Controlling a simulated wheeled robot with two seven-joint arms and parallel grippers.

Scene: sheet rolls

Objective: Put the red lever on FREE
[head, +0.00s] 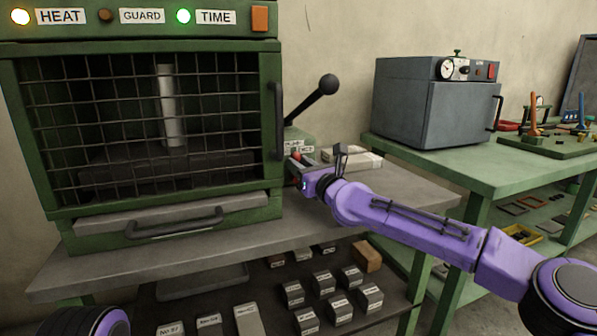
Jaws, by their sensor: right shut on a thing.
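The red lever (296,156) shows as a small bit of red beside the green press, at the fingertips of my right gripper (300,165). My right gripper is shut on it, reaching in from the right with the purple arm. The gripper hides most of the lever, so I cannot tell which way it points. A small green box (303,140) with white labels stands just behind the gripper; the label words are too small to read surely. My left gripper is out of view; only a purple and black part of my left arm shows at the bottom left.
The green press (268,100) has a closed mesh guard and lit HEAT and TIME lamps. A black-knobbed handle (328,84) rises above the labelled box. Pale blocks (352,159) lie behind my gripper. A grey oven (430,100) stands on the green bench at right.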

